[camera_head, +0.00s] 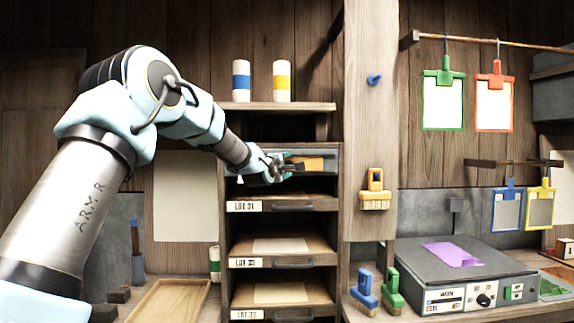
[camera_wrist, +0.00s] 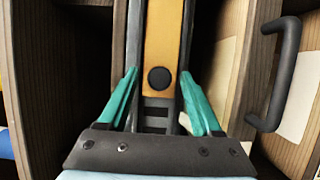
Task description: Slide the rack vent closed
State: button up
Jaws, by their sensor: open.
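The rack vent is an orange slider plate (camera_head: 308,163) in a grey frame at the top of the drawer rack. In the wrist view the orange plate (camera_wrist: 163,35) runs down the middle between dark rails. A round black knob (camera_wrist: 160,79) is near its lower end, and dark slots (camera_wrist: 156,113) show uncovered just below the plate. My gripper (camera_head: 285,166) is at the plate's left end. In the wrist view its teal fingers (camera_wrist: 158,80) are open, one on each side of the knob, with gaps visible; I cannot tell the depth between fingertips and knob.
Rack drawers with labels and dark handles (camera_head: 293,208) lie below the vent; one handle (camera_wrist: 278,75) stands out at the right of the wrist view. Two banded cylinders (camera_head: 261,82) stand on the shelf above. A wooden post (camera_head: 370,120) rises right of the rack.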

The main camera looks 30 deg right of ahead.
grip_shut()
dwell(0.4)
dwell(0.9)
